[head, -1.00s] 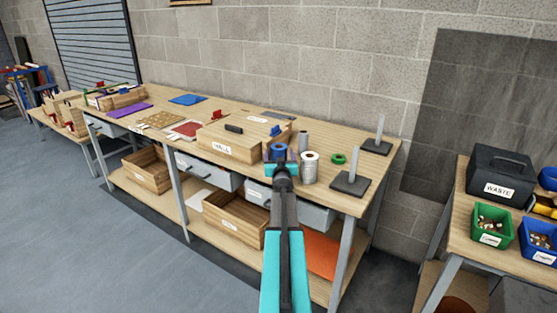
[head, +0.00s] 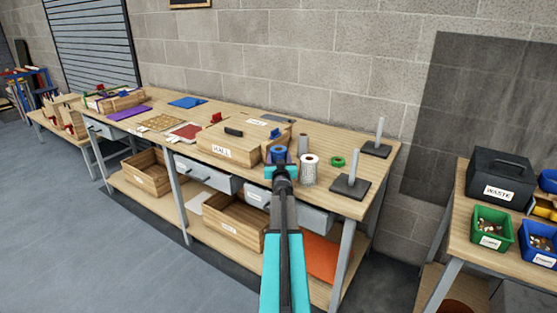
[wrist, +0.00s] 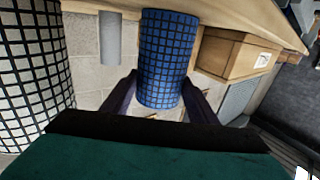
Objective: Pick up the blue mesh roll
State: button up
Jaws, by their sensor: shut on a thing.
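The blue mesh roll (wrist: 167,58) is a cylinder with a dark grid. In the wrist view it stands between the two dark fingers of my gripper (wrist: 158,98), which are shut on its sides. In the head view the blue roll (head: 279,153) shows at the tip of my gripper (head: 280,166), at the bench's front part. My gripper and arm hide its lower part there. I cannot tell whether the roll touches the bench top.
A white mesh roll (head: 308,170) stands close to the right, with a grey cylinder (head: 303,143) behind. A green ring (head: 338,161) and two posts on dark bases (head: 350,187) are farther right. A wooden box (head: 225,150) marked "WALL" is to the left.

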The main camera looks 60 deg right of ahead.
aim_at(279, 149)
jog(key=shift+r, duration=0.6)
notch_tip(279, 149, up, 3)
jog(key=shift+f+p, duration=0.15)
jog(key=shift+p, duration=0.2)
jog(key=s+a+r+p, duration=0.1)
jog(key=s+a+p, duration=0.1)
jog(key=s+a, duration=0.7)
jog(key=s, duration=0.3)
jog(key=shift+s+a, duration=0.35)
jog(key=shift+w, duration=0.1)
